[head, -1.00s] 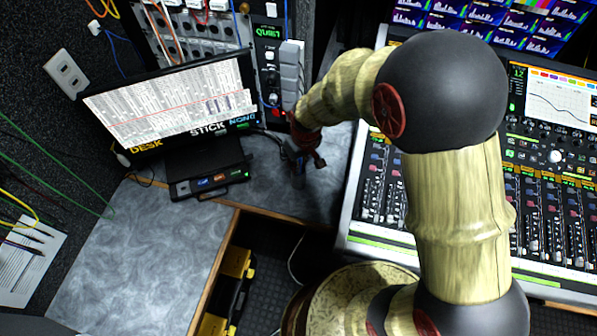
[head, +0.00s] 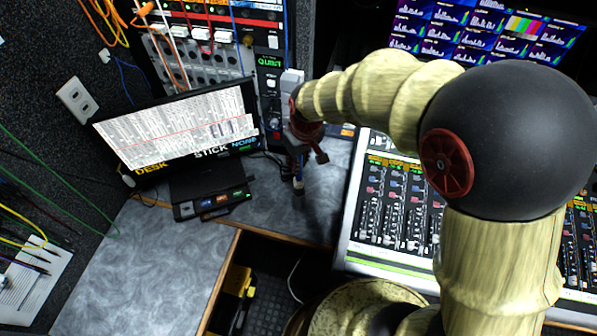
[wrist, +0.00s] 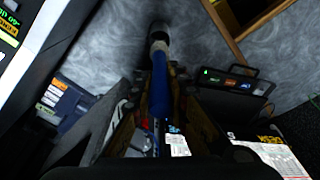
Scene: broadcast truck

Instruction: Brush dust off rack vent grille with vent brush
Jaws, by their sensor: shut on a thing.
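My gripper (head: 303,155) is shut on the vent brush and holds it above the grey desk, beside the rack's right end. The brush (head: 298,178) hangs down from the fingers in the head view. In the wrist view the brush (wrist: 158,80) has a blue handle, a pale collar and a dark tip pointing away from the wrist, over the desk surface. The rack (head: 200,60) stands behind the monitor at the back left. I cannot tell for certain which part of it is the vent grille, and no dust can be made out.
A monitor (head: 180,125) stands on the desk (head: 150,250) with a small dark box (head: 212,203) in front. A mixing console (head: 395,215) is to the right. Cables hang at the left and before the rack. The desk's front left is clear.

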